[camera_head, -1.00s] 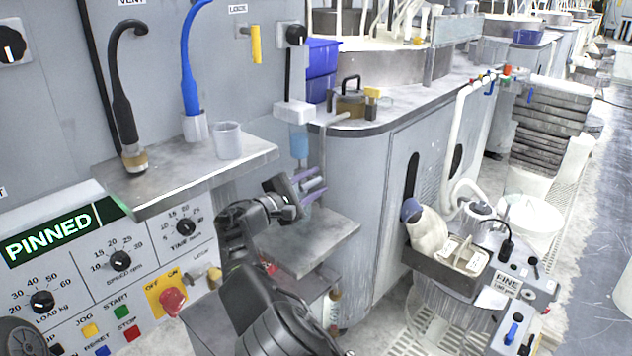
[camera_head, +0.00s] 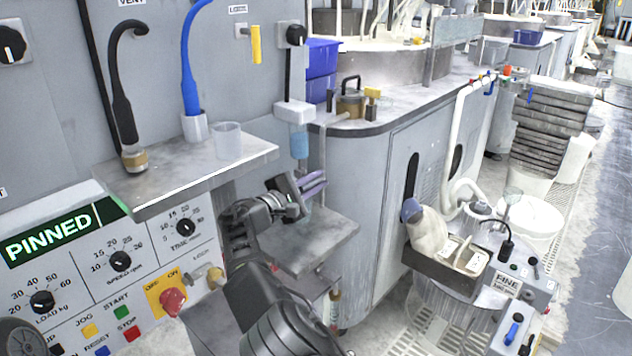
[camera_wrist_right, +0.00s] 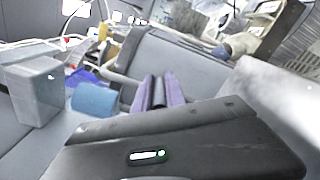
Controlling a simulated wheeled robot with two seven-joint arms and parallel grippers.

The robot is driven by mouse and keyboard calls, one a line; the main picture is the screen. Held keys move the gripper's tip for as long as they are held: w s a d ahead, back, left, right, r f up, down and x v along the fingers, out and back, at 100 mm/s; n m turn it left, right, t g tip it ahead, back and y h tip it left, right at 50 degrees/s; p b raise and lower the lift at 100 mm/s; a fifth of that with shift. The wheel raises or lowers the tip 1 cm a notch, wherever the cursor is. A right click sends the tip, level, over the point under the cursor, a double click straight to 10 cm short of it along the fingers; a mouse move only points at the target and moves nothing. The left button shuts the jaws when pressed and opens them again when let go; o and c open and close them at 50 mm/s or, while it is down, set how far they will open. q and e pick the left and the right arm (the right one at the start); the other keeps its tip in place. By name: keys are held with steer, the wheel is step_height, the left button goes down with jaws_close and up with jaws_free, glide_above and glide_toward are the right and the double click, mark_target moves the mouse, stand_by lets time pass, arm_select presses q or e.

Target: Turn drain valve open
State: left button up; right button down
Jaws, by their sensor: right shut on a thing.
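My right gripper (camera_head: 314,185) has purple fingers and is above the small grey shelf, in front of the curved grey cabinet. In the right wrist view the purple fingers (camera_wrist_right: 158,92) are close together, with a dark narrow thing (camera_wrist_right: 158,90) between them. Most of that thing is hidden, and I cannot tell whether it is the drain valve's handle. A pale bent pipe (camera_head: 324,150) comes down from the counter just behind the fingers. No other part is clearly the drain valve. My left gripper is not in view.
A blue-tipped dispenser (camera_head: 298,142) hangs just above the right gripper. The small grey shelf (camera_head: 325,240) lies below it. A metal shelf (camera_head: 180,185) with cups and hoses juts out at left, above the control panel (camera_head: 110,275). A parts bin (camera_head: 420,268) stands to the right.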

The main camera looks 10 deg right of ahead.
steer(key=shift+f+b, duration=0.3)
steer(key=shift+b, duration=0.25)
steer(key=t+h+b, duration=0.1)
steer(key=h+b, duration=0.1)
steer(key=b, duration=0.1)
steer(key=t+h+b, duration=0.1)
steer(key=h+b, duration=0.1)
steer(key=b, duration=0.2)
steer(key=shift+d+f+t, duration=0.1)
steer(key=shift+f+t, duration=0.1)
steer(key=shift+t, duration=0.1)
steer(key=shift+r+t+h+b, duration=0.3)
steer(key=shift+r+b, duration=0.05)
steer(key=c, duration=1.4)
jaws_free()
steer(key=shift+r, duration=0.1)
